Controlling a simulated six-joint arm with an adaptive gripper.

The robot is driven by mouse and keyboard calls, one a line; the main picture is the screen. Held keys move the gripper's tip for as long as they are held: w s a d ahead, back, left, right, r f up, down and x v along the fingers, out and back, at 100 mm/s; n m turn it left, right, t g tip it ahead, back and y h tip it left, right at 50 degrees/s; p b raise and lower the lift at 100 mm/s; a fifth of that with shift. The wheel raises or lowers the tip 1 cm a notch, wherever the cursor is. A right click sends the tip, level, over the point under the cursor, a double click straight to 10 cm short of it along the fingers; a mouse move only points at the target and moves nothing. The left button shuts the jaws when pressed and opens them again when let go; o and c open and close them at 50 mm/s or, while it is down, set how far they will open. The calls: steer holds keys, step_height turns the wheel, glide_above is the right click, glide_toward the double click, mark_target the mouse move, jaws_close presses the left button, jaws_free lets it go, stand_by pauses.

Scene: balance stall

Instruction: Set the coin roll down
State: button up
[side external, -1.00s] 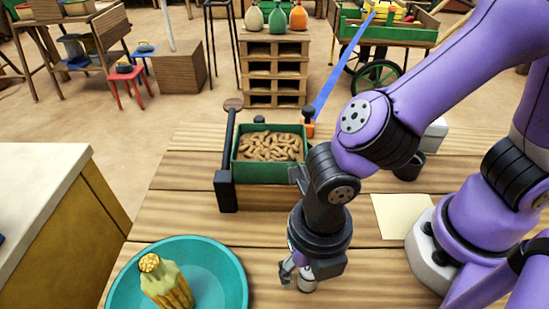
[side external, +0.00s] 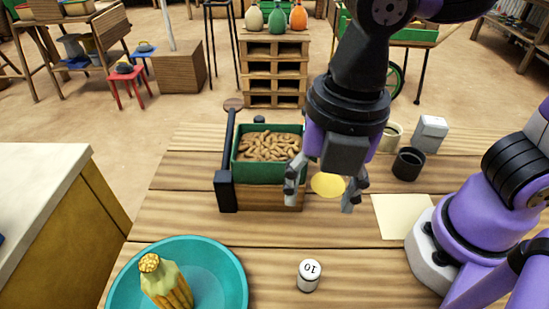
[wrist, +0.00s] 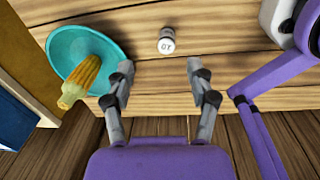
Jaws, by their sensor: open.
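The coin roll, taken to be the small white cylinder marked "10" (side external: 309,276), stands upright on the wooden table to the right of the teal bowl. It also shows upright in the wrist view (wrist: 166,42). My gripper (side external: 321,202) is open and empty, with its fingers spread. It hangs above the table, farther back than the roll and clear of it. In the wrist view, my gripper (wrist: 160,80) has nothing between its fingers.
A teal bowl (side external: 228,268) holds a yellow corn-like piece (side external: 165,283). A green bin of peanuts (side external: 268,148) stands behind, left of my gripper. A yellow disc (side external: 328,185) shows between the fingers. A black cup (side external: 408,164) and pale sheet (side external: 402,215) lie right.

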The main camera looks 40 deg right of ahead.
steer(key=w+d+r+m+t, duration=0.1)
steer(key=w+d+m+t, duration=0.1)
steer(key=d+m, duration=0.6)
steer(key=w+d+r+m+t, duration=0.1)
steer(key=w+d+m+t, duration=0.1)
steer(key=d+m, duration=0.7)
steer(key=m+t, duration=0.1)
steer(key=m, duration=0.7)
steer(key=shift+m+h, duration=0.3)
steer(key=shift+m, duration=0.1)
